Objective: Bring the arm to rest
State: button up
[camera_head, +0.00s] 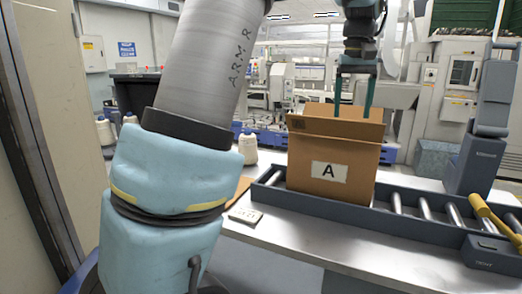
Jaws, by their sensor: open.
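My arm rises through the left and middle of the head view and bends over at the top. My gripper (354,108) points down at the top of a cardboard box (352,172) marked A. Its two teal fingers are apart. The left finger reaches the box's top edge and the right one goes down by the far right side. Whether the fingers touch the box, and whether anything is between them, I cannot tell. The box stands upright on a grey roller conveyor (395,226). What is inside it is hidden.
A metal table (325,240) carries the conveyor and a small label plate (245,215). A cone of thread (248,148) stands left of the box. A grey post (482,150) and a yellow-handled tool (490,216) are at the right. A wall panel closes off the far left.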

jog(key=s+a+f+b, duration=0.2)
jog(key=a+f+b, duration=0.2)
jog(key=a+f, duration=1.3)
jog(key=s+a+f+n+b, duration=0.1)
jog(key=s+a+f+b, duration=0.1)
jog(key=s+a+f, duration=0.8)
notch_tip(320, 180, down, 2)
jog(key=shift+s+a+f+b, duration=0.2)
jog(key=shift+s+a+b, duration=0.15)
jog(key=shift+a, duration=0.65)
